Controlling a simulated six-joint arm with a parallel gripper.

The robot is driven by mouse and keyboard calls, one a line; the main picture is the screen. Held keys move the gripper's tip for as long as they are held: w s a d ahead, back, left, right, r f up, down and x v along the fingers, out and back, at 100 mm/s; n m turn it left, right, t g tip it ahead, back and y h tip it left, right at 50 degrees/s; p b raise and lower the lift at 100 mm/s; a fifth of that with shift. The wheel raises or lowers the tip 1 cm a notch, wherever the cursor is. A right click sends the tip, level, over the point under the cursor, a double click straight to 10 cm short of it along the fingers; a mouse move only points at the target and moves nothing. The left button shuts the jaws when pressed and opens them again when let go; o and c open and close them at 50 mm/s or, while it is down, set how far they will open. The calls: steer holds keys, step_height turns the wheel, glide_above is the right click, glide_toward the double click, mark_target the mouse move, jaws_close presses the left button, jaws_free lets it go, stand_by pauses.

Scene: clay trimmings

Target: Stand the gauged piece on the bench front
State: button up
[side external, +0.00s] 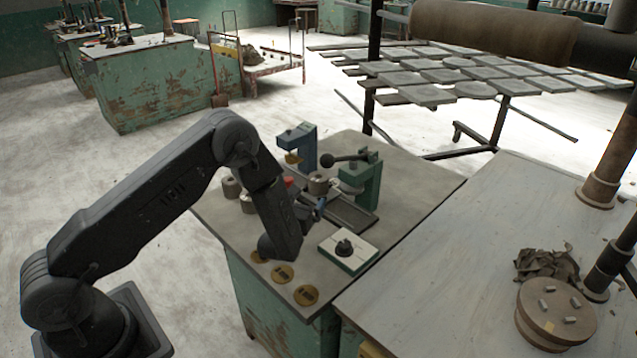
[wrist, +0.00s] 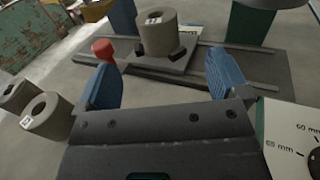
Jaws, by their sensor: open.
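A grey-brown hollow clay piece (wrist: 161,32) stands upright on a dark sliding plate (wrist: 160,62), with small black blocks beside its foot and a white tag on its top. It also shows in the side view (side external: 318,184), near the green press. My gripper (wrist: 162,72) is open and empty; its two blue fingers are apart, with the piece beyond them in the wrist view. In the side view my gripper is low over the bench (side external: 235,225), largely hidden by my wrist. Two more hollow pieces stand to the left, one (wrist: 48,116) with a tag, the other (wrist: 15,95) partly cut off.
A red knob (wrist: 103,49) is beside the rail. A blue stand (side external: 298,142) and a green lever press (side external: 366,180) stand behind. A dial box (side external: 347,251) sits at right. Three brass discs, one here (side external: 305,295), mark the bench front, which holds no pieces.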

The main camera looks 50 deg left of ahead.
mark_target(314, 184)
steer(key=x, duration=0.9)
steer(key=shift+w+a+r, duration=0.15)
steer(key=shift+w+a, duration=0.05)
steer(key=shift+a, duration=0.1)
steer(key=shift+c, duration=0.2)
